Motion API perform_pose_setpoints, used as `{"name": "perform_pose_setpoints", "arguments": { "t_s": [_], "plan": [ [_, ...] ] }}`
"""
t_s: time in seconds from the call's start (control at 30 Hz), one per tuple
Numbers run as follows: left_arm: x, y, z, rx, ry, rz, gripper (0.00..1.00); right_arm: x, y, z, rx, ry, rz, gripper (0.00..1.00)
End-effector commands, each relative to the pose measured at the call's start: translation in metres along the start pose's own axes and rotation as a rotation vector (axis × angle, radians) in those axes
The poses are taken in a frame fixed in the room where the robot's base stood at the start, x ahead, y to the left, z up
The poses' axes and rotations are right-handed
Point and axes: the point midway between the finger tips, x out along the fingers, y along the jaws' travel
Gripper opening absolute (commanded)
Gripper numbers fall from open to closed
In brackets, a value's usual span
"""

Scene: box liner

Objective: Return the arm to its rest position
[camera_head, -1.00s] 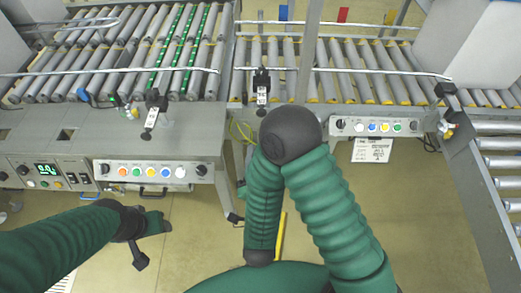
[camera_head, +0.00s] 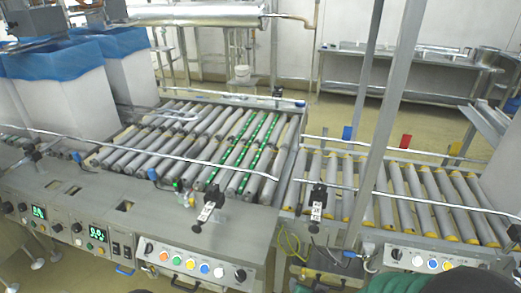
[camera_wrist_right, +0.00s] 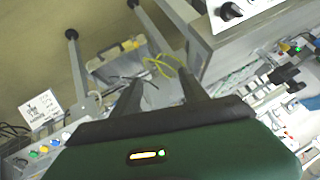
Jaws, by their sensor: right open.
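My right gripper (camera_wrist_right: 160,77) shows in the right wrist view. Its two dark fingers are spread apart with nothing between them. Beyond them lie the floor, metal legs and a yellow cable. In the head view only parts of my green and dark right arm (camera_head: 455,282) show along the bottom edge at the right; its fingers cannot be made out there. My left arm and left gripper are outside the head view.
Two white boxes with blue liners (camera_head: 60,95) stand at the left of the roller conveyor (camera_head: 215,145). A control panel (camera_head: 190,262) with coloured buttons runs along its front. A second panel (camera_head: 425,262) is at the lower right. A steel table (camera_head: 400,62) stands behind.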

Motion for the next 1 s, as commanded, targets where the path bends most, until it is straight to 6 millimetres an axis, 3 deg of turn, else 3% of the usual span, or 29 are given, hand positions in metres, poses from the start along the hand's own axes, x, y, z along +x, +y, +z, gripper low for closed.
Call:
{"name": "perform_pose_setpoints", "arguments": {
  "t_s": [0.37, 0.43, 0.67, 0.8, 0.9, 1.0],
  "plan": [
    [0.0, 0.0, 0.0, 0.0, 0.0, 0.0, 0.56, -0.094, 0.09, 0.036, -0.366, -0.492, 0.156, 0.52],
    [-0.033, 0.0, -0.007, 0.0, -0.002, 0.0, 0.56, -0.122, 0.083, 0.018, -0.381, -0.517, 0.161, 0.52],
    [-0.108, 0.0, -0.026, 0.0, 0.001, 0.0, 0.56, -0.177, 0.058, -0.029, -0.377, -0.517, 0.16, 0.52],
    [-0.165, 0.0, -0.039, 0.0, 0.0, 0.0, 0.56, -0.218, 0.04, -0.065, -0.376, -0.517, 0.16, 0.52],
    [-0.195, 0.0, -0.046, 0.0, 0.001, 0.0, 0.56, -0.241, 0.031, -0.084, -0.375, -0.517, 0.16, 0.52],
    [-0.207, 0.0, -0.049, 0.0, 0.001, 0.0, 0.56, -0.249, 0.027, -0.091, -0.375, -0.517, 0.16, 0.52]
  ]
}}
